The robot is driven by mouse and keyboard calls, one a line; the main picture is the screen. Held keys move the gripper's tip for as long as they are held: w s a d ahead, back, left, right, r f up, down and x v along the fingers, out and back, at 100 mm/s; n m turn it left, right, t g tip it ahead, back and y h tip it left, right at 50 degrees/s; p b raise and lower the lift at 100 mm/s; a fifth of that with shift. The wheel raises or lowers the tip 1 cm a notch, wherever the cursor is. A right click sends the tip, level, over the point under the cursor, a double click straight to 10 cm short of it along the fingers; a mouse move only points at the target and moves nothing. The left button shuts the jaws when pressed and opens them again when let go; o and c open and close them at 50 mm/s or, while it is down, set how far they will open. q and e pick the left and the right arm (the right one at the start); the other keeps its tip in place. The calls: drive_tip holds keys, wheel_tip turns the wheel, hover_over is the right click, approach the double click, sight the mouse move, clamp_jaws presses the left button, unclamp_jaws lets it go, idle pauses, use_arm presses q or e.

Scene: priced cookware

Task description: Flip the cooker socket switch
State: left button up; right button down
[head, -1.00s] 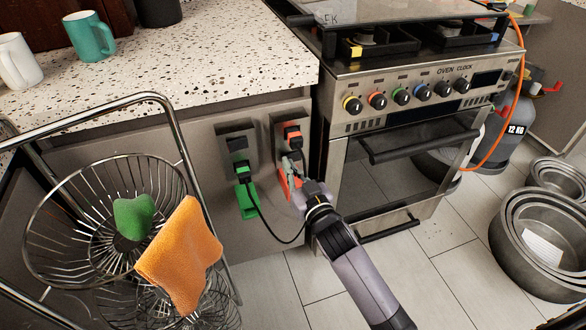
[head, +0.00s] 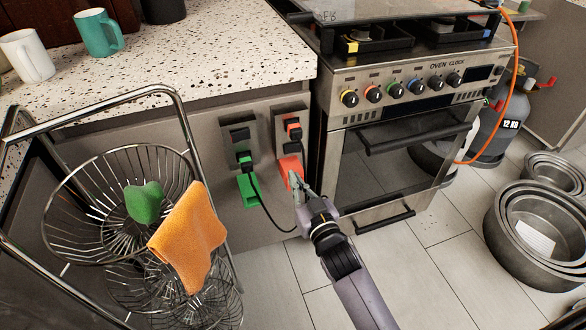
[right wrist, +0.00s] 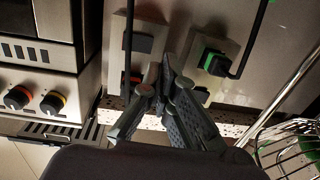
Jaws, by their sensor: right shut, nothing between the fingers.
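Two grey socket plates are on the cabinet's side panel. The right plate (head: 278,128), nearer the oven, has a red-and-black plug or switch (head: 293,127), a dark block below it and an orange-red tag (head: 289,170). The left plate (head: 226,129) has a dark switch (head: 240,134), a black plug with green and a green tag (head: 248,190). I cannot read which is the cooker's. My right gripper (head: 296,182) is shut and empty, its tips at the orange-red tag, below the dark block. The upside-down right wrist view shows the fingers (right wrist: 168,70) between the plates. My left gripper is not in view.
The oven (head: 400,130) stands just right of the plates. A wire basket rack (head: 85,225) with an orange cloth (head: 190,240) stands at the left. A black cord hangs near my gripper. Metal pots (head: 540,235) and a gas bottle (head: 497,135) are at the right.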

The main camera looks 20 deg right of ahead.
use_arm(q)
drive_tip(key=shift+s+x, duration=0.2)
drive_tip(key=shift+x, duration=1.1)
use_arm(e)
drive_tip(key=shift+s+a+r, duration=0.1)
drive_tip(key=shift+s, duration=1.35)
drive_tip(key=shift+s+a+r, duration=0.1)
drive_tip(key=shift+s, duration=1.3)
drive_tip(key=shift+f, duration=0.1)
